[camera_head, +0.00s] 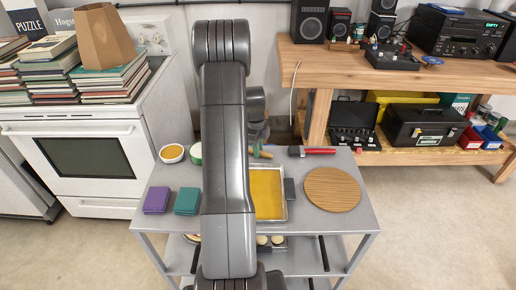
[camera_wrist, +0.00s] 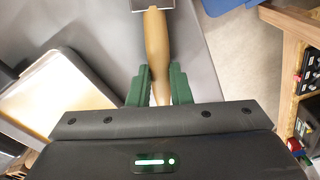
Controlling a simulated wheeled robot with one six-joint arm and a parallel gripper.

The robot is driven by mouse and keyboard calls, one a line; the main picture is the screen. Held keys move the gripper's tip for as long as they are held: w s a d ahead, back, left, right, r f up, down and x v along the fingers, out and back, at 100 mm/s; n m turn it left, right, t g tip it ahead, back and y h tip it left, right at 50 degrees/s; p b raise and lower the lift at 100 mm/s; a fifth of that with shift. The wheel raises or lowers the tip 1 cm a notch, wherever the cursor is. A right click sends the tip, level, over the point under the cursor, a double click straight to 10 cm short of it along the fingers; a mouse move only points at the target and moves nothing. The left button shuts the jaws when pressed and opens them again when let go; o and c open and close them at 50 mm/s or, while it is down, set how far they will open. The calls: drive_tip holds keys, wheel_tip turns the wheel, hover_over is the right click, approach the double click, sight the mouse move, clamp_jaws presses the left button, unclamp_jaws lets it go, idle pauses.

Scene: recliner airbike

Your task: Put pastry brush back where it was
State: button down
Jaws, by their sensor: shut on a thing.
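The pastry brush (camera_wrist: 156,45) has a pale wooden handle and a metal ferrule at the top edge of the wrist view. Its bristles are out of that picture. My gripper (camera_wrist: 158,88) is shut on the handle, with one green finger on each side. In the head view, my gripper (camera_head: 259,150) is at the back of the grey table, and only a short bit of the wooden handle (camera_head: 266,154) shows. My arm hides the rest. I cannot tell whether the brush touches the tabletop.
The grey table (camera_head: 340,215) holds a yellow-filled tray (camera_head: 270,219), a round wooden board (camera_head: 332,189), a red-handled tool (camera_head: 319,151), purple coasters (camera_head: 157,200), teal coasters (camera_head: 187,201) and a bowl (camera_head: 171,153). A stove (camera_head: 75,150) and workbench (camera_head: 390,70) stand behind.

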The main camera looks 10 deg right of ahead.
drive_tip(key=c, duration=1.3)
unclamp_jaws()
drive_tip(key=shift+f, duration=0.1)
drive_tip(key=r, duration=1.2)
drive_tip(key=shift+w+a+r, duration=0.15)
drive_tip(key=shift+w+a, duration=0.1)
drive_tip(key=shift+a, duration=0.1)
drive_tip(key=f, duration=1.3)
drive_tip(key=shift+s+d, duration=0.25)
drive_tip(key=shift+d, duration=0.15)
drive_tip(key=shift+r, duration=2.35)
